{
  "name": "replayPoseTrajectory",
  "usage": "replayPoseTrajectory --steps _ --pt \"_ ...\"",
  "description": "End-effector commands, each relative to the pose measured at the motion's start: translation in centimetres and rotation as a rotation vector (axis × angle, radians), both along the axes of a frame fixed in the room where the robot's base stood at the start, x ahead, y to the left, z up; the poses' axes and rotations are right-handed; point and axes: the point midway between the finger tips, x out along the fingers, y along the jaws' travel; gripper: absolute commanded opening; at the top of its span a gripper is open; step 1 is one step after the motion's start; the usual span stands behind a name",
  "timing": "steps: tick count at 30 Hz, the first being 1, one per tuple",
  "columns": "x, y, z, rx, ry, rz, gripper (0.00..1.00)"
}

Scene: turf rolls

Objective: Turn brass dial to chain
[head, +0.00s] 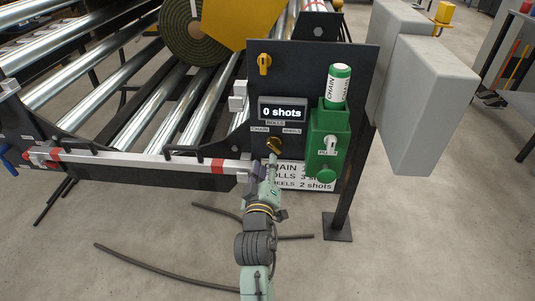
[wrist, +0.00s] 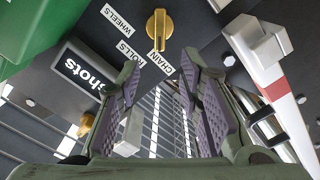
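The brass dial (head: 274,145) is on the dark panel, below the display. Its labels read CHAIN at left, ROLLS above and WHEELS at right. In the wrist view the dial (wrist: 160,28) is at top centre, its grip lined up with the CHAIN label (wrist: 161,63). In the head view the grip slants from upper left to lower right, seemingly with one end toward CHAIN. My gripper (wrist: 158,75) is open, with nothing between its fingers. In the wrist view the dial lies beyond the fingertips, apart from them. In the head view my gripper (head: 272,172) is just below the dial.
The display (head: 283,109) reads "0 shots". A green box (head: 327,135) with a CHAIN-marked cylinder (head: 337,86) stands right of the dial. A yellow knob (head: 264,63) is higher on the panel. A white rail with red bands (head: 150,160) runs to the left. A shot list is partly hidden behind my arm.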

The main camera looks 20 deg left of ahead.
Motion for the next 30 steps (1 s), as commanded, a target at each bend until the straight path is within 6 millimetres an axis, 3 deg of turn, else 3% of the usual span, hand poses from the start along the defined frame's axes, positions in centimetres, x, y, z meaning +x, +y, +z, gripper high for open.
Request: replayPoseTrajectory --steps 7,24,28,30 --pt "-2.5 -0.7 0.0 0.0 0.001 -0.001 0.33" --pt "-2.8 -0.8 0.0 0.0 -0.001 0.0 0.33" --pt "-2.9 0.9 2.8 0.056 -0.051 0.047 0.33" --pt "-3.4 2.8 6.0 0.125 -0.106 0.105 0.33"
